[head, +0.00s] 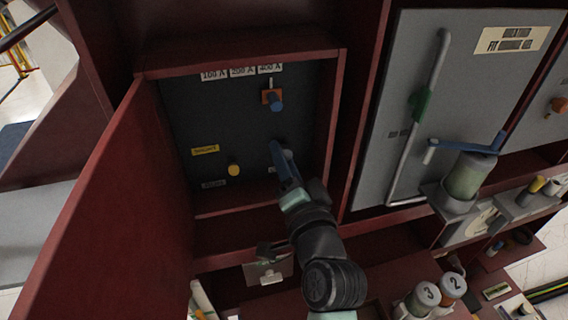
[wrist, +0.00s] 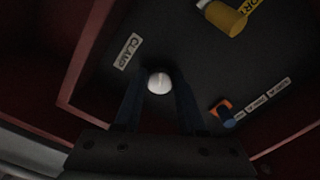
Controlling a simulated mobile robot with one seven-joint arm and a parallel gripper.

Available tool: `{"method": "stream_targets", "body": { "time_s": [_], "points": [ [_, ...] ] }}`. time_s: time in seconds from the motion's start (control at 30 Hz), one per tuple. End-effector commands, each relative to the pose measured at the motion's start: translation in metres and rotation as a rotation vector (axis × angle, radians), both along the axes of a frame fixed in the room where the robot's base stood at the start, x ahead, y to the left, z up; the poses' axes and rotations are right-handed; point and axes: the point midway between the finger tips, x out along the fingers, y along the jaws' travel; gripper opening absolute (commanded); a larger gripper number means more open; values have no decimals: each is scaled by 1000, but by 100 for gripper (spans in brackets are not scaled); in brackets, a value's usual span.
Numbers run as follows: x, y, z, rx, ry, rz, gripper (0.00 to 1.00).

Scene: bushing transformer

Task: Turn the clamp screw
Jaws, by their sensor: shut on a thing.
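The clamp screw (wrist: 158,83) shows in the wrist view as a pale round head beside a label reading CLAMP (wrist: 127,52), on the dark back panel. My gripper (wrist: 160,78) has its two dark blue fingers on either side of this head and is shut on it. In the head view my gripper (head: 278,150) reaches into the open red cabinet, against the lower right of the panel. There the screw is hidden behind the fingers. How far the screw is turned cannot be told.
A yellow knob (head: 234,169) sits left of my gripper. A blue knob on an orange plate (head: 273,99) sits above, under the ampere labels (head: 242,71). The open red door (head: 115,205) stands at the left. A grey panel with a handle (head: 415,105) is at the right.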

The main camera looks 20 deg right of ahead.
Motion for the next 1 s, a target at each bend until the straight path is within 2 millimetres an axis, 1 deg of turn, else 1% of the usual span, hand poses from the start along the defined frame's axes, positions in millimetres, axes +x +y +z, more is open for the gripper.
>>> {"method": "stream_targets", "body": {
  "time_s": [0.2, 0.57, 0.6, 0.73, 0.77, 1.0],
  "points": [
    [0, 0, 0, -33, 1, -1, 0],
    [0, 0, 0, -35, 0, 0, 0],
    [0, 0, 0, -35, 0, 0, 41],
    [0, 0, 0, -34, 0, 0, 65],
    [0, 0, 0, -34, 0, 0, 68],
    [0, 0, 0, -34, 0, 0, 68]
  ]
}}
